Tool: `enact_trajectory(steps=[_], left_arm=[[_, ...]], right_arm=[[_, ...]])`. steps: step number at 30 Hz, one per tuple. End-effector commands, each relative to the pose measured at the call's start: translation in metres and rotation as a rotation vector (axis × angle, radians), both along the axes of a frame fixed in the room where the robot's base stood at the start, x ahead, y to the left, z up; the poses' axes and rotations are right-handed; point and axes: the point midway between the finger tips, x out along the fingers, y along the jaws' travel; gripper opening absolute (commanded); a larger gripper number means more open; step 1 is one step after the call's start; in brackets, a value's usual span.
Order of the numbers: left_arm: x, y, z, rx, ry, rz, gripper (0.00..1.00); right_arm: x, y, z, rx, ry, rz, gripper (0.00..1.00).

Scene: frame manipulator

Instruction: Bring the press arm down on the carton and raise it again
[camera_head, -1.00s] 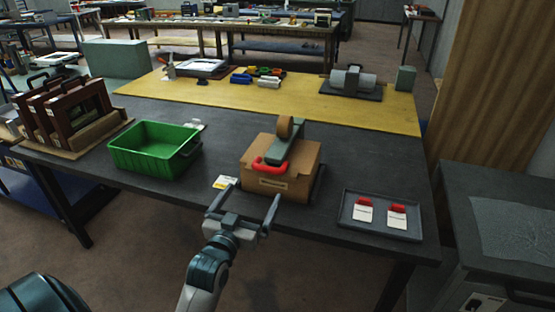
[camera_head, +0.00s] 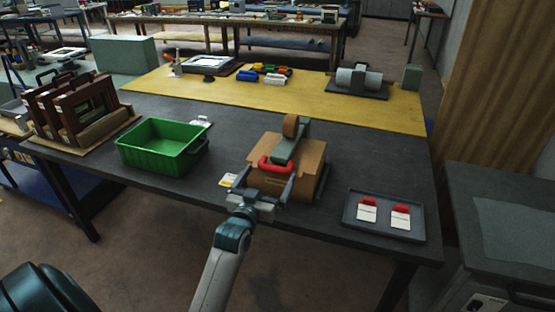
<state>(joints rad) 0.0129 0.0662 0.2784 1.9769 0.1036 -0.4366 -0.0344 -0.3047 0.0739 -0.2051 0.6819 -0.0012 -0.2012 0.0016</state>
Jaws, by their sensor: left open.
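A brown cardboard carton (camera_head: 311,165) stands near the front edge of the dark table. The grey-green press arm (camera_head: 291,146) lies over it, with a red curved handle (camera_head: 277,164) at its front end and a brown round part (camera_head: 291,125) at its upper end. I cannot tell whether the press arm touches the carton. My left gripper (camera_head: 271,176) is open in front of the carton, its two fingers apart on either side of the red handle as seen from here. Contact with the handle cannot be made out. My right gripper is out of view.
A green bin (camera_head: 163,158) stands left of the carton, with framed panels (camera_head: 80,108) farther left. A grey tray (camera_head: 384,231) with two red-and-white tags sits to the right. A small white label (camera_head: 228,180) lies left of the carton. A yellow mat (camera_head: 240,95) covers the table's back.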

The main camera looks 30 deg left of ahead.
Motion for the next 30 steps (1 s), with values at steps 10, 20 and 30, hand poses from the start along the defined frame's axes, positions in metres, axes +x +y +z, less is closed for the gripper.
enact_trajectory(steps=[10,20,30], left_arm=[[0.058,0.014,0.002,-0.001,0.0,-0.001,1.0],[0.081,0.019,0.0,0.0,0.0,-0.001,1.0],[0.082,0.019,0.0,0.0,0.0,0.0,0.9]], right_arm=[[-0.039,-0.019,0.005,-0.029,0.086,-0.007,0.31],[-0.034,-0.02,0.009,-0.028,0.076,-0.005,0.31],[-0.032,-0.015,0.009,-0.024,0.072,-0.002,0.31]])
